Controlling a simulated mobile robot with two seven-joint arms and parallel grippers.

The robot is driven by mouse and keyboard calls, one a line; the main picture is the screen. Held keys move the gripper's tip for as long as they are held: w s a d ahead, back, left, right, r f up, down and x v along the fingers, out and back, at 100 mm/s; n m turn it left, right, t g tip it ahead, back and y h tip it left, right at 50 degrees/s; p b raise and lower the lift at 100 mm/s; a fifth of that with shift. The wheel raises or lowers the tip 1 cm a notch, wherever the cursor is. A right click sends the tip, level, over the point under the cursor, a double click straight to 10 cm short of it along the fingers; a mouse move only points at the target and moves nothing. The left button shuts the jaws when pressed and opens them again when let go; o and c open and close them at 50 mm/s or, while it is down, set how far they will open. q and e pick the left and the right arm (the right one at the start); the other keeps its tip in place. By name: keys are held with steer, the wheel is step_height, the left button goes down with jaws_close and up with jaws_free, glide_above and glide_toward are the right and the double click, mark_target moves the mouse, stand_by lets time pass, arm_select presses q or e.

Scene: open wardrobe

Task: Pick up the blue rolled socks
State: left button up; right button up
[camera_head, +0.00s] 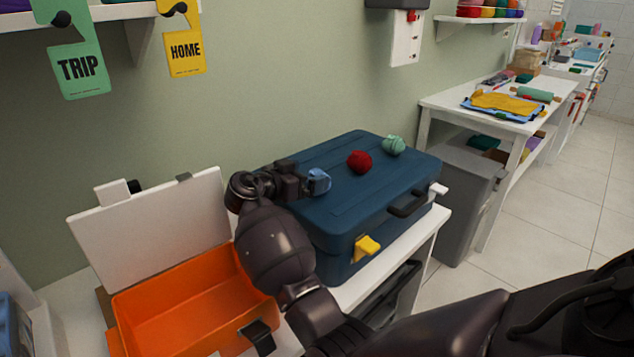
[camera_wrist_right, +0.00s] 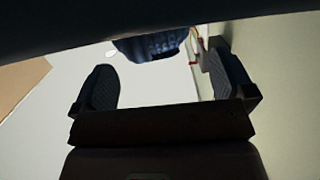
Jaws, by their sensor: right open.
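The blue rolled socks (camera_head: 319,180) lie on the left part of the closed dark blue suitcase's lid (camera_head: 325,150). My right gripper (camera_head: 303,183) is just left of the socks, low over the lid, with its fingers toward them. In the right wrist view the two fingers (camera_wrist_right: 162,65) stand wide apart with nothing between them. A dark blue ribbed thing, likely the socks (camera_wrist_right: 150,45), shows just beyond the fingertips, its upper part hidden by a dark edge. I cannot tell whether a finger touches it. My left gripper is out of view.
A red rolled ball (camera_head: 359,162) and a mint green one (camera_head: 393,146) sit on the lid to the right. An open orange case (camera_head: 190,305) with a raised white lid (camera_head: 150,225) stands at left. A green TRIP tag (camera_head: 80,68) and yellow HOME tag (camera_head: 186,48) hang above.

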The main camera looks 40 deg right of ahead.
mark_target(314, 173)
steer(key=d, duration=0.3)
steer(key=shift+d+f, duration=0.3)
steer(key=shift+f, duration=0.05)
steer(key=c, duration=1)
steer(key=shift+o, duration=0.2)
